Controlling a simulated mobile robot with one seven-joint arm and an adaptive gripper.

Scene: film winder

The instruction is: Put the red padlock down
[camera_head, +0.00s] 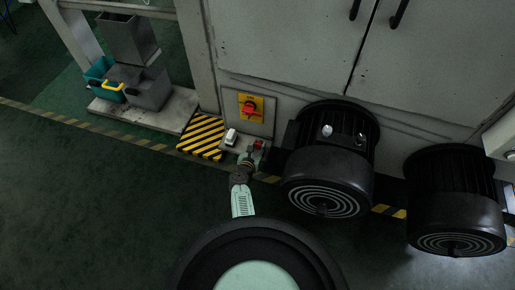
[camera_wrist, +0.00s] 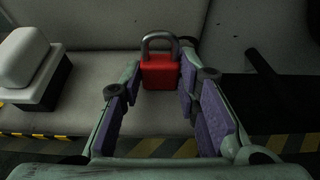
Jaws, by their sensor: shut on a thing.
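The red padlock (camera_wrist: 160,72) has a grey shackle pointing up and is upright in the wrist view. My gripper (camera_wrist: 160,85) is shut on it, with a purple-padded finger at each side of its body. In the head view the padlock (camera_head: 258,145) is a small red spot just beyond my gripper (camera_head: 250,157), which partly hides it. It is over or on the pale ledge (camera_wrist: 90,100) at the foot of the machine. I cannot tell whether its underside touches the ledge.
A white-topped block (camera_head: 230,137) stands on the ledge left of the padlock. A yellow plate with a red knob (camera_head: 249,108) is on the wall behind. Two black motors (camera_head: 327,165) (camera_head: 454,205) are to the right. Grey bins (camera_head: 150,90) stand far left. The dark floor at left is clear.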

